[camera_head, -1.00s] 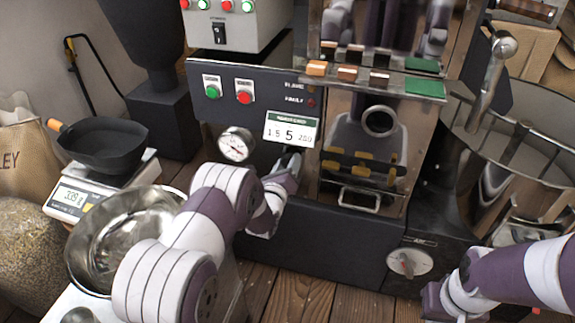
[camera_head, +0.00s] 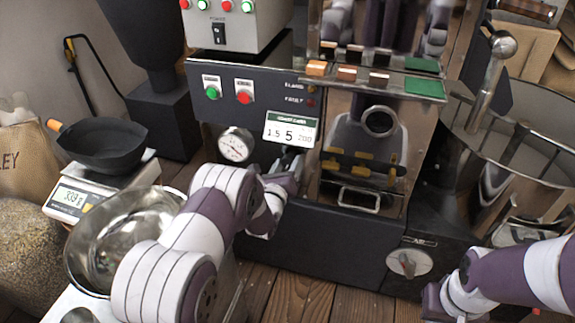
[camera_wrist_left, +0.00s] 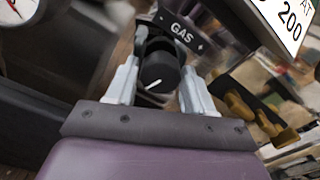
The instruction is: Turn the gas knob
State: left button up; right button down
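The gas knob (camera_wrist_left: 158,72) is a round black knob with a white pointer line, beside a black label plate reading GAS (camera_wrist_left: 182,33), in the left wrist view. The pointer line lies at the knob's near edge, slightly slanted. My left gripper (camera_wrist_left: 160,84) has its two grey fingers on either side of the knob, with a narrow gap visible at the left finger; contact on the right cannot be told. In the head view my left gripper (camera_head: 290,163) is at the dark roaster front, below the display card, and hides the knob.
A pressure gauge (camera_head: 235,146) and a white card (camera_head: 290,130) are close to my left gripper. A metal handle (camera_head: 359,200) and a white dial (camera_head: 409,263) are to the right. A steel bowl (camera_head: 88,262) and a scale (camera_head: 72,200) with a black pan (camera_head: 105,150) stand left.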

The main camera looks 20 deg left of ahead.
pick_arm(q)
jog(key=shift+o, duration=1.3)
jog(key=shift+s+r, duration=0.15)
jog(key=shift+s, duration=0.25)
jog(key=s+p, duration=0.3)
jog(key=s, duration=0.9)
jog(key=shift+a+p, duration=0.2)
jog(key=shift+p, duration=0.2)
